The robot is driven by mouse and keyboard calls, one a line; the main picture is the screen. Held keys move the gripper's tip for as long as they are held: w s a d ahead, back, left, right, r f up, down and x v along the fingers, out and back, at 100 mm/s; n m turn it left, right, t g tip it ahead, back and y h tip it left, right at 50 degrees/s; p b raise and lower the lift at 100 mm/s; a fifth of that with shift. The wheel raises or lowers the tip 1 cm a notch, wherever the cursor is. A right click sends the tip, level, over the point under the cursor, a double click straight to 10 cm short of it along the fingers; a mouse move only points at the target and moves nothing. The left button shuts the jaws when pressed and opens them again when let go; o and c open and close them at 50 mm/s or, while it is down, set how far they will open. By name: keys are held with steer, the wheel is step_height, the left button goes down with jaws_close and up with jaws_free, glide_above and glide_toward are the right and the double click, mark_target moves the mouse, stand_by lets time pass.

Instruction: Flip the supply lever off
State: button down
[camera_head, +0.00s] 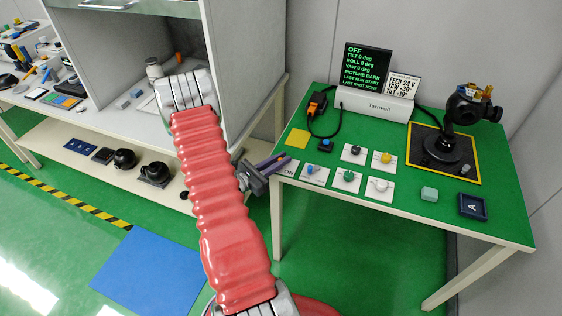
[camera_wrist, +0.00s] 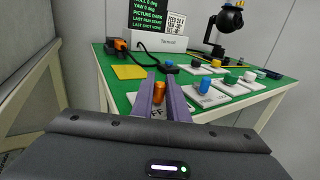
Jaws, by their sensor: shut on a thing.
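The supply lever's orange handle (camera_wrist: 159,93) stands between my gripper's purple fingers (camera_wrist: 162,90) in the wrist view, and the fingers are shut on it. In the head view my gripper (camera_head: 283,159) is at the table's front left corner and hides the lever. Part of its white plate (camera_head: 288,172) shows there, with the letters ON. A dark display (camera_head: 367,62) at the back of the table reads OFF, with tilt, roll and yaw at 0 deg and picture dark.
Right of the lever is a plate with a blue knob (camera_head: 310,168); black, yellow, green and white knobs stand close by. A yellow square (camera_head: 297,138) and an orange plug (camera_head: 317,104) lie behind. A black gimbal camera (camera_head: 460,110) stands at the right on a dark mat.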

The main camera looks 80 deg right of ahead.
steer(key=shift+w+d+m+g+y, duration=0.1)
steer(key=shift+w+m+g+y, duration=0.1)
steer(key=shift+m+g+y, duration=0.5)
steer(key=shift+w+d+m+g+y, duration=0.1)
steer(key=shift+w+m+g+y, duration=0.05)
steer(key=shift+m+g+y, duration=0.55)
steer(key=shift+r, duration=0.1)
steer(key=c, duration=1.7)
jaws_free()
steer(key=shift+c, duration=0.2)
steer(key=v, duration=1.4)
steer(key=shift+f, duration=0.25)
steer(key=shift+s, duration=0.1)
